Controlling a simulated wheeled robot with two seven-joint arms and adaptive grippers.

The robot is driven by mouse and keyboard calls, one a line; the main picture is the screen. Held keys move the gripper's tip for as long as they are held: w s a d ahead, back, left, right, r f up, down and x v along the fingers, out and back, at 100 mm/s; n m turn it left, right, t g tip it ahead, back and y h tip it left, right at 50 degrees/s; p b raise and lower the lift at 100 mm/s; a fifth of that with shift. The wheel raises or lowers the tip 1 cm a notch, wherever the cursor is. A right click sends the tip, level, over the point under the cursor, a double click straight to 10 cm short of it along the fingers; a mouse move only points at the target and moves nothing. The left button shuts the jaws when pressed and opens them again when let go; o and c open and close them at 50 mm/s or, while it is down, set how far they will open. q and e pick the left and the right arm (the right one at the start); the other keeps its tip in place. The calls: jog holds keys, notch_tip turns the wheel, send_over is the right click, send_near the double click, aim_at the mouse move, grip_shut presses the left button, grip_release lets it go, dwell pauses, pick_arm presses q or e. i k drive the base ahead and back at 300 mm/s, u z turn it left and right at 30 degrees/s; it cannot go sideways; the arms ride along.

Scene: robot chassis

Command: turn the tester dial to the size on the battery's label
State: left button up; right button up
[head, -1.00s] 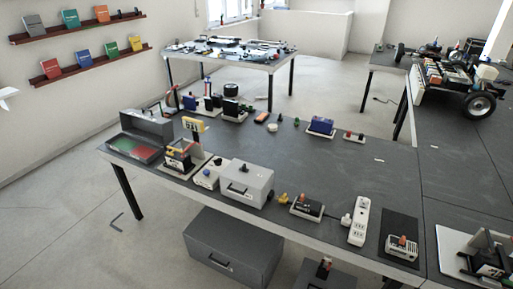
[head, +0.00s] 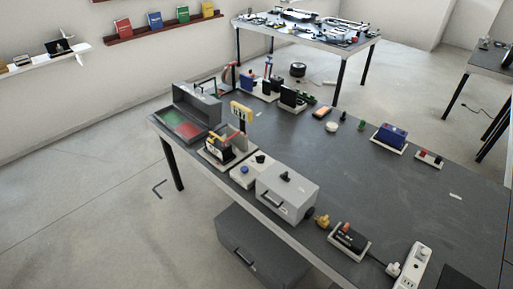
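A low white box with a blue button and a black knob (head: 247,172) sits near the table's front edge. It may be the tester, but no size marks on it can be read. To its left, a pale tray (head: 213,156) bears a black-and-white device (head: 226,149) beside an upright yellow sign (head: 241,112) with dark marks. I cannot pick out the battery or its label at this size. Neither of my grippers is in view.
A grey handled box (head: 290,193), a black-and-orange device (head: 349,239) and a white power strip (head: 411,268) line the front edge. A red-and-green open case (head: 187,122) is at left. A blue box (head: 390,137) stands farther back. The table's middle is clear.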

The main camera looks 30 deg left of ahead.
aim_at(260, 159)
jog(key=u, duration=0.55)
jog(key=i, duration=0.7)
jog(key=u, duration=0.8)
